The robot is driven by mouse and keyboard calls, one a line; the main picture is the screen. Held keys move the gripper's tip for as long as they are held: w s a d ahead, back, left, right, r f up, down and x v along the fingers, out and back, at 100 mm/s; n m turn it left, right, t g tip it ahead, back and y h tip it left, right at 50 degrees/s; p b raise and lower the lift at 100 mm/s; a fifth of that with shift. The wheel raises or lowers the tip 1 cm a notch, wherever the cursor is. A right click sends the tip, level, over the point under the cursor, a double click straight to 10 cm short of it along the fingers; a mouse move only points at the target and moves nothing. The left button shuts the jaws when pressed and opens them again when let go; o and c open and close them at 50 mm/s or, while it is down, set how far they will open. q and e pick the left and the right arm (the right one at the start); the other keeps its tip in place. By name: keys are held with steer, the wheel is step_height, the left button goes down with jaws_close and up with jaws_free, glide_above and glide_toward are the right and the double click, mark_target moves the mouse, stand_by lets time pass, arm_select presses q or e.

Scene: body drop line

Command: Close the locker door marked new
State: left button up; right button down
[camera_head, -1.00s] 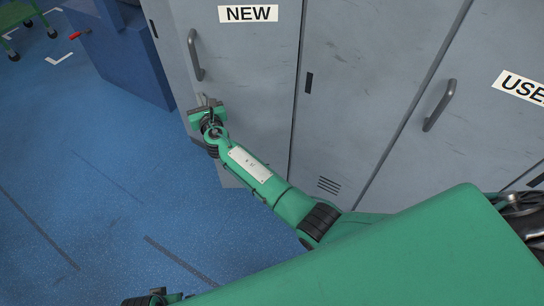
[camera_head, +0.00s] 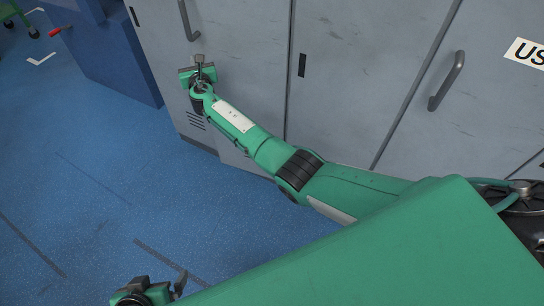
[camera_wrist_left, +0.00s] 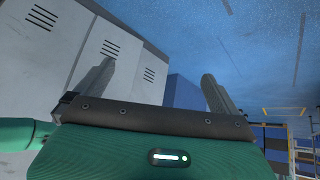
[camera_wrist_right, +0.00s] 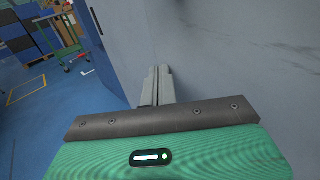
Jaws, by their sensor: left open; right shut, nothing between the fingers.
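The grey locker door at the left has its curved handle (camera_head: 188,20) at the top edge of the head view. Its NEW label is out of view now. My left gripper (camera_head: 158,284) is open and empty, low over the floor, away from the lockers.
A neighbouring locker handle (camera_head: 447,80) and the partly cut USED label (camera_head: 528,52) are at the right. A blue block (camera_head: 115,55) stands left of the lockers. A green cart (camera_wrist_right: 75,45) is further off. The blue floor (camera_head: 80,190) in front is clear.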

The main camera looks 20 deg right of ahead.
arm_select(q)
steer(key=w+d+t+h+b, duration=0.2)
steer(key=d+t, duration=0.2)
steer(key=d, duration=0.2)
steer(key=shift+w+h, duration=0.3)
arm_select(e)
steer(key=w+d+m+h, duration=0.1)
steer(key=w+d+h, duration=0.1)
steer(key=w, duration=0.1)
steer(key=shift+d, duration=0.35)
arm_select(q)
steer(key=shift+a+f, duration=0.1)
steer(key=shift+a, duration=0.05)
